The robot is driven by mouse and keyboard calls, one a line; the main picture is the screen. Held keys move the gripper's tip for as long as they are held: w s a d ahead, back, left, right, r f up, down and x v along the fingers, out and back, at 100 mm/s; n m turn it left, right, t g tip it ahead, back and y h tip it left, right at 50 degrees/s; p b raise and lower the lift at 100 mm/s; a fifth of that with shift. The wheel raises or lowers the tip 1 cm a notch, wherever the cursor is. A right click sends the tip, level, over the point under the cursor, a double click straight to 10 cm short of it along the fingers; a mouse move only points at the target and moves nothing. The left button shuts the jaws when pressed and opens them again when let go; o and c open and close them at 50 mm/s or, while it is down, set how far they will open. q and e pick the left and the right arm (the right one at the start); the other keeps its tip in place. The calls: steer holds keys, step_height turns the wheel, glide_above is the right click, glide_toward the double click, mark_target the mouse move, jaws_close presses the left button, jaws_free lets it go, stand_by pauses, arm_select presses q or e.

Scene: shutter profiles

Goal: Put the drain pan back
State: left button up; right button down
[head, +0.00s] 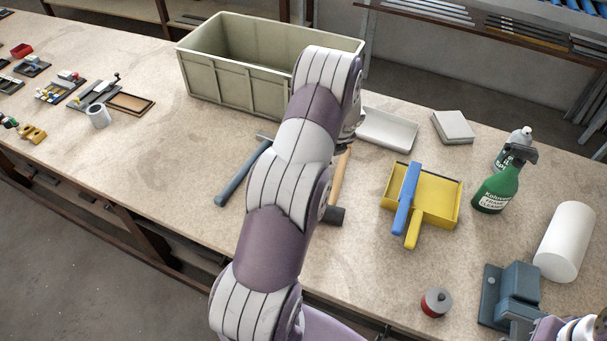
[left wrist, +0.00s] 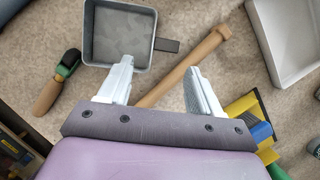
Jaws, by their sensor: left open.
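In the left wrist view, a grey square open pan (left wrist: 119,40), which looks like the drain pan, lies at upper left with a dark tab on its right side. It seems empty. In the head view I cannot make it out; my left arm covers much of that area. My left gripper (left wrist: 157,68) is open and empty above the bench. Its left finger overlaps the pan's lower edge in the picture; I cannot tell whether they touch. A wooden handle (left wrist: 185,68) runs between the fingers in the picture. My right gripper is not visible.
A large grey-green crate (head: 225,80) stands behind my arm. A white tray (head: 388,130), a yellow dustpan (head: 440,195) with a blue brush, a green spray bottle (head: 494,190) and a white roll (head: 565,242) are on the right. The bench at centre left is fairly clear.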

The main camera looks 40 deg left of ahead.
arm_select(q)
steer(key=f, duration=0.1)
steer(key=w+f, duration=0.1)
steer(key=f, duration=0.1)
steer(key=w+f+p, duration=0.1)
steer(key=f, duration=0.1)
steer(key=shift+a+f, duration=0.1)
steer(key=shift+a, duration=0.25)
steer(key=p+x, duration=0.1)
steer(key=x, duration=0.3)
steer(key=shift+s+a+p, duration=0.15)
steer(key=shift+a+p, duration=0.15)
steer(key=shift+p, duration=0.1)
steer(key=shift+a+f, duration=0.1)
steer(key=shift+f, duration=0.2)
steer(key=shift+w+f, duration=0.1)
steer(key=shift+w, duration=0.15)
steer(key=c, duration=0.4)
steer(key=shift+s, duration=0.1)
steer(key=c, duration=0.6)
jaws_close()
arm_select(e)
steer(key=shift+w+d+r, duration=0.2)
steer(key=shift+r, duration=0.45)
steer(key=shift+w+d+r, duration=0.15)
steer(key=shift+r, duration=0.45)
